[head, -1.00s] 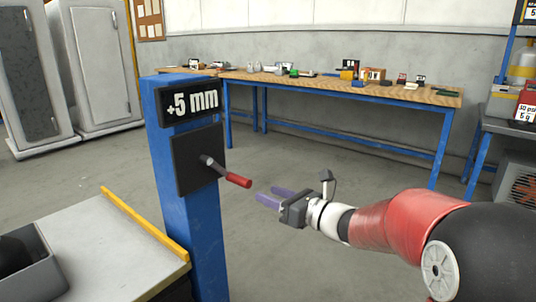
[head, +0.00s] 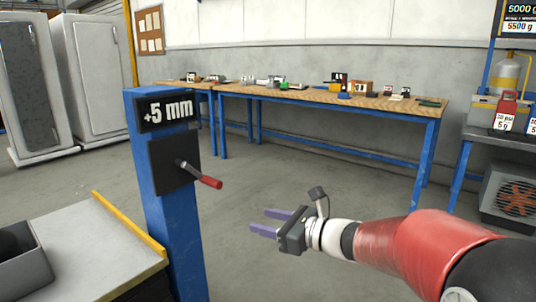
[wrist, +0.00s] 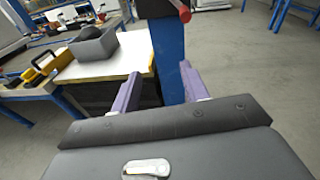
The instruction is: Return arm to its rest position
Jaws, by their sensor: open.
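My gripper (head: 269,222) is open, with its two purple fingers apart and nothing between them. In the head view it hangs in free air to the lower right of a crank with a red handle (head: 211,182). The crank sits on a black plate (head: 165,168) on a blue post (head: 181,245), under a "+5 mm" sign (head: 166,110). A clear gap lies between the fingers and the handle. In the wrist view the fingers also show (wrist: 163,88), with the red handle (wrist: 183,11) at the top edge, beyond them.
A pale table (head: 78,258) with a yellow edge strip and a grey bin (head: 22,268) stands at left. A long wooden workbench (head: 300,96) with small items runs along the back wall. The floor between is open.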

